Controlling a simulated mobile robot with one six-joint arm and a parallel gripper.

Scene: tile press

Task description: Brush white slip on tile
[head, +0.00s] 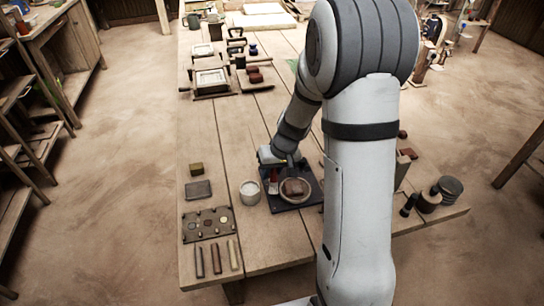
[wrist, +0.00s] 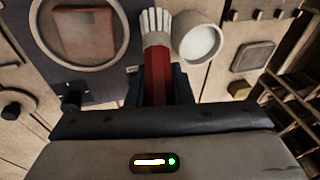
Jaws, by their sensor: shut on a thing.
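A square brown tile (head: 294,187) lies in a round pale-rimmed dish (head: 283,197) on a dark mat (head: 275,206). The tile also shows at upper left in the wrist view (wrist: 80,38). A cup of white slip (head: 250,195) stands just left of the mat; its white surface shows in the wrist view (wrist: 199,43). My gripper (wrist: 158,92) is shut on the red handle of a brush (wrist: 157,70), whose pale bristles point away from the jaws, between the dish and the cup. In the head view my gripper (head: 272,163) is over the mat's back left. Bristle contact cannot be told.
Left of the cup are a grey slab (head: 198,190), a small olive block (head: 196,169), a dark sample board (head: 208,224) and three sticks (head: 217,259). Framed presses (head: 211,80) stand farther back. Dark round pieces (head: 429,203) stand at right. The table's middle left is clear.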

